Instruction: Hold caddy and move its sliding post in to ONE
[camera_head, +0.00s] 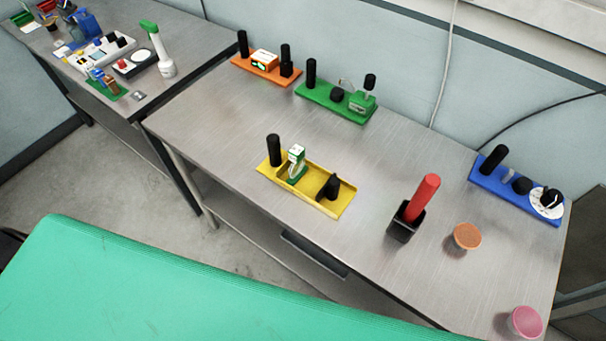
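A yellow tray-like module (343,205), which looks like the caddy, lies near the middle of the metal table. A tall black post (274,150) stands upright at its left end. A white and green piece (296,164) stands beside that post. A short black piece (330,187) sits in the walled channel towards the right end; it may be the sliding post. Any marking for ONE is too small to read. Neither of my grippers is in view.
Behind stand an orange module (263,65) and a green module (330,101); a blue module (512,186) is at right. A teal surface (180,290) fills the front.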

